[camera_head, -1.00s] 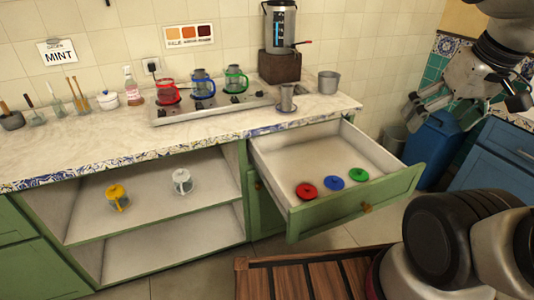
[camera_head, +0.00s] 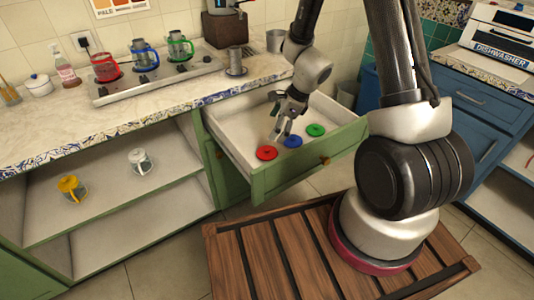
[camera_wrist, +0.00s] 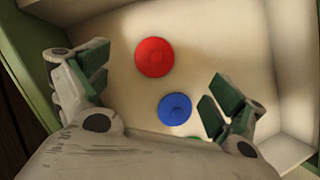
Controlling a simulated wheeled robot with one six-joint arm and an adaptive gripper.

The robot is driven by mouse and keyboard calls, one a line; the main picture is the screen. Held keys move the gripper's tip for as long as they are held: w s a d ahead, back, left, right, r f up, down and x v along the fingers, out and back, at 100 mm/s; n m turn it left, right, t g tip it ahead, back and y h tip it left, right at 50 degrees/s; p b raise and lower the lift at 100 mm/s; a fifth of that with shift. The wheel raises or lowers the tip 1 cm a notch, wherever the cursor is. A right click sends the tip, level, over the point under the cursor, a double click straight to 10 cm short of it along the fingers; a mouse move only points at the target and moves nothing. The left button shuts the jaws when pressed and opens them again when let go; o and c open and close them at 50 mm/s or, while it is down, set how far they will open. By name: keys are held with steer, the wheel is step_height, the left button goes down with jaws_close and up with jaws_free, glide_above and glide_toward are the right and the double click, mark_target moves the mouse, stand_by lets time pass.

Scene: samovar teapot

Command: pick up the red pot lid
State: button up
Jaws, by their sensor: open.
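The red pot lid (camera_head: 266,153) lies flat in the open drawer (camera_head: 240,127), near its front left corner. In the wrist view the red lid (camera_wrist: 154,57) shows near the top middle, ahead of the space between the fingers. A blue lid (camera_head: 292,141) and a green lid (camera_head: 316,130) lie to its right in a row. My gripper (camera_head: 280,133) is open and empty above the drawer, pointing down, close to the red and blue lids.
The drawer's green front (camera_head: 305,163) and side walls stand around the lids. The counter (camera_head: 150,125) above holds a stove (camera_head: 155,78) with red, blue and green pots. A yellow pot (camera_head: 72,188) and a white pot (camera_head: 139,161) stand on the shelf at left.

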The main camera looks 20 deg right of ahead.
mark_target(269, 149)
steer(key=shift+m, duration=0.8)
steer(key=x, duration=0.3)
steer(key=d+x, duration=0.1)
steer(key=x, duration=0.3)
steer(key=s+x, duration=0.1)
steer(key=x, duration=0.3)
steer(key=shift+w+d+f, duration=0.1)
steer(key=shift+d+f, duration=0.1)
steer(key=shift+f, duration=0.25)
steer(key=c, duration=0.9)
